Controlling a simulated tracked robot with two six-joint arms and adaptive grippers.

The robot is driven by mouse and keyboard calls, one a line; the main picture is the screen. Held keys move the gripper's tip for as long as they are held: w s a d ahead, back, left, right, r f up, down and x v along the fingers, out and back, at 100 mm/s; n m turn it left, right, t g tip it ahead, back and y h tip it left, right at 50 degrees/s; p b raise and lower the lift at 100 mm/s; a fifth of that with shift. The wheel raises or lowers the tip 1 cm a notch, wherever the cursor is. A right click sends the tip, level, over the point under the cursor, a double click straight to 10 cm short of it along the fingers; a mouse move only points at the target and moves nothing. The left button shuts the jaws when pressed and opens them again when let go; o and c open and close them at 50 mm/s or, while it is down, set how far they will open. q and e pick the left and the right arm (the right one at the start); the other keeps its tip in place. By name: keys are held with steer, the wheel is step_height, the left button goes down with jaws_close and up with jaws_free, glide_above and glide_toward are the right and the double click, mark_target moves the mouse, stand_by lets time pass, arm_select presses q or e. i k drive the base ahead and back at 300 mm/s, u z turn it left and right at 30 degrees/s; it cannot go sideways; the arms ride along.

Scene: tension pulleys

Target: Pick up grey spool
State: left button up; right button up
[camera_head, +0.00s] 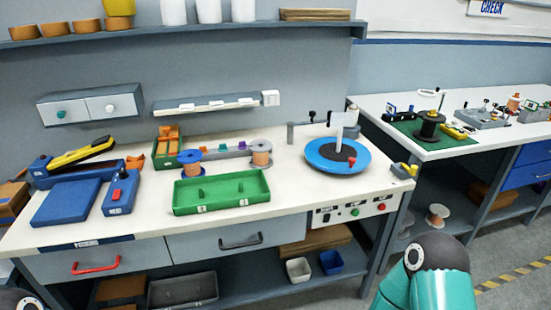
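A dark grey spool (430,124) stands upright on a green mat (407,127) on the right-hand table. A pale spool with a copper-coloured winding (437,214) stands on the low shelf beneath that table; it looks light grey or white. I cannot tell for sure which one is called grey. Neither gripper shows; only part of my teal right arm is at the lower right, and a bit of my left arm at the bottom left corner.
A green two-part tray (221,206) lies at the main bench's front. A blue turntable (337,168) is at its right, and blue devices (66,203) at its left. A gap separates the bench from the right table (462,145). The floor at lower right is clear.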

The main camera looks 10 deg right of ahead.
mark_target(260, 148)
steer(key=u, duration=0.15)
steer(key=i, duration=0.9)
steer(key=z, duration=0.05)
